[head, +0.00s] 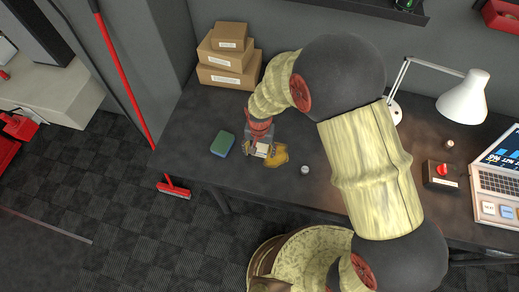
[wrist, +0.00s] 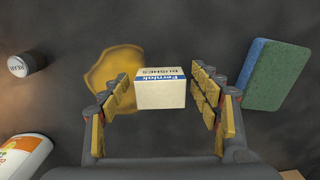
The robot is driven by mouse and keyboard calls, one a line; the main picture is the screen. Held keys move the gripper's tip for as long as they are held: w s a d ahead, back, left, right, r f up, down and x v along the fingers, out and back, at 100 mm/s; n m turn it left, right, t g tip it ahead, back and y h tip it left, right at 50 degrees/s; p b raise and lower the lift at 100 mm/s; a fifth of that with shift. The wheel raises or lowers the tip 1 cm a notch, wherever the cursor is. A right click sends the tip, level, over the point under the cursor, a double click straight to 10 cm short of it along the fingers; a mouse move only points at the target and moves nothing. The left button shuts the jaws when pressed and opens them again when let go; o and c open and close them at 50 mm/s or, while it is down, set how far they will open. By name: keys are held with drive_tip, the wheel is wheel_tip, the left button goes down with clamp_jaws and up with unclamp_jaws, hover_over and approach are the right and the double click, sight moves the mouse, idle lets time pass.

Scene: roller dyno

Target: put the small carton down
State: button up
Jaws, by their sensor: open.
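The small carton (wrist: 160,92), white with a blue band and printed lettering, sits between my gripper's fingers in the wrist view. My gripper (wrist: 160,74) is open, with a gap visible on each side of the carton. In the head view, my gripper (head: 261,150) points down over the dark table (head: 235,180), with the pale top of the carton (head: 263,148) showing between the fingers. The carton's underside is hidden, so I cannot tell for certain whether it touches the table.
A yellow-brown patch (wrist: 116,62) lies beside the carton. A green-and-blue sponge (head: 222,144) lies left of my gripper, and a small grey cylinder (head: 305,169) stands right. The wrist view shows a white-and-orange container (wrist: 22,157). Brown boxes (head: 228,62) stand behind.

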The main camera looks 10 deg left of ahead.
sight(260, 149)
wheel_tip(260, 149, up, 12)
idle(0.4)
drive_tip(key=shift+r, duration=0.1)
drive_tip(key=s+d+r+t, duration=0.1)
drive_tip(key=d+r+t, duration=0.1)
drive_tip(key=d+r, duration=1.4)
drive_tip(key=s+d+r+t, duration=0.3)
drive_tip(key=s+d+r, duration=0.7)
drive_tip(key=s, duration=0.3)
drive_tip(key=shift+d+r+n+t, duration=0.2)
drive_tip(key=shift+d+n+t, duration=0.1)
drive_tip(key=shift+d+n, duration=0.15)
